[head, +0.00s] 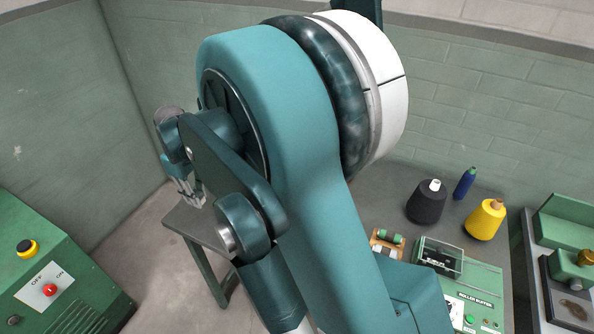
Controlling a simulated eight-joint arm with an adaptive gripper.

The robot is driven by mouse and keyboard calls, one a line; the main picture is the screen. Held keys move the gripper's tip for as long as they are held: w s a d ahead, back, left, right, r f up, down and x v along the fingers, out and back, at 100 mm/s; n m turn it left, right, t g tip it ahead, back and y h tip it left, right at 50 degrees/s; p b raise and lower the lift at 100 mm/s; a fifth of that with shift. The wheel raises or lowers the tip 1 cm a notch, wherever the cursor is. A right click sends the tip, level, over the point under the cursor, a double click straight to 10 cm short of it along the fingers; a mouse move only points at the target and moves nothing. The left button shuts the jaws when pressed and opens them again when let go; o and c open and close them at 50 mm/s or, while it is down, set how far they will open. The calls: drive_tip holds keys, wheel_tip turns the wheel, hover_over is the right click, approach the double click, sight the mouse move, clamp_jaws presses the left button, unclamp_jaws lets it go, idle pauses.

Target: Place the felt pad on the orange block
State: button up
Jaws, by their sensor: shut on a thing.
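My gripper (187,188) shows small at the left, below my arm's wrist, above or near the left end of the grey table (365,188). Its fingers look close together. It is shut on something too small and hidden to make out. I cannot pick out the felt pad or the orange block in this view. My arm covers the middle of the picture and much of the table.
Green machines stand at left (60,265) and right (567,222).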

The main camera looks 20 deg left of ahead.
drive_tip(key=shift+r, duration=0.1)
wheel_tip(320, 180, up, 21)
drive_tip(key=w+d+p, duration=0.1)
drive_tip(key=w+d, duration=0.7)
drive_tip(key=w, duration=0.5)
drive_tip(key=w+d+p, duration=0.1)
drive_tip(key=w+d, duration=0.8)
drive_tip(key=w, duration=0.4)
drive_tip(key=w+d+p, duration=0.1)
drive_tip(key=w+d, duration=1.8)
drive_tip(key=d, duration=0.3)
wheel_tip(320, 180, down, 18)
drive_tip(key=shift+a+r, duration=0.2)
drive_tip(key=shift+s+f, duration=0.1)
drive_tip(key=shift+f, duration=3)
